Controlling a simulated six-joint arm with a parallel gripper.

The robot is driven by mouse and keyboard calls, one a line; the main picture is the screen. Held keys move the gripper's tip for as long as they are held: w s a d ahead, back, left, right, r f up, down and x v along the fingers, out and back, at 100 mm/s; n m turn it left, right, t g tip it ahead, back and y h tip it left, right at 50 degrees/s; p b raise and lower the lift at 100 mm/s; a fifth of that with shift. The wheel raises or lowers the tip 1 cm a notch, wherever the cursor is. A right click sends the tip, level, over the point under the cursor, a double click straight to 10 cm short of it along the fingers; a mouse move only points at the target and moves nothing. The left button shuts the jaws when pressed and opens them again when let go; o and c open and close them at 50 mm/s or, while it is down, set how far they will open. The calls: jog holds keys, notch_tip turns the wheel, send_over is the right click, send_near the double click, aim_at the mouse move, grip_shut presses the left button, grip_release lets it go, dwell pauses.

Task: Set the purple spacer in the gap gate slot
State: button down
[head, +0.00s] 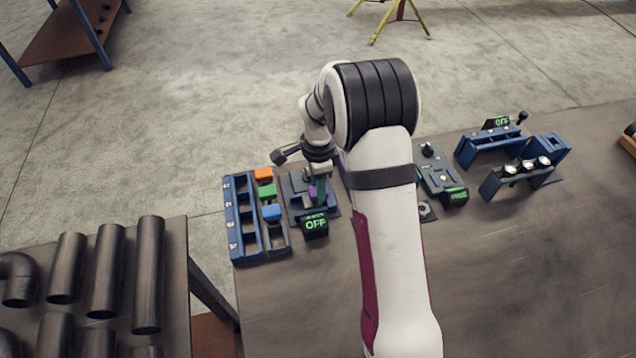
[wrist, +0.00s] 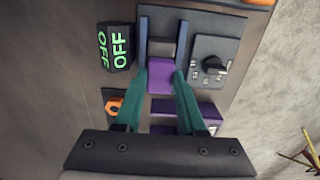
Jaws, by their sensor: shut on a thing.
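My gripper (wrist: 161,76) has green fingers, shut on the purple spacer (wrist: 160,74), a block that sits between the fingertips. In the wrist view the spacer lies at the near end of the space between two upright blue walls (wrist: 143,38) of the gap gate. A grey bar lies across between the walls just beyond it. I cannot tell how deep the spacer sits or whether it touches the walls. In the head view my gripper (head: 318,190) points down at the gate's dark plate, and my arm hides part of it.
A display (wrist: 118,46) reading OFF and a black knob (wrist: 212,66) flank the gate. A blue rack (head: 241,225) with orange, green and blue blocks stands to its left. Other fixtures stand to the right. Pipes (head: 148,275) lie on the left table. The front tabletop is clear.

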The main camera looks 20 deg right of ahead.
jog(key=shift+f, duration=0.55)
dwell(0.4)
grip_release()
dwell(0.4)
jog(key=shift+r, duration=0.1)
jog(key=shift+r, duration=3.45)
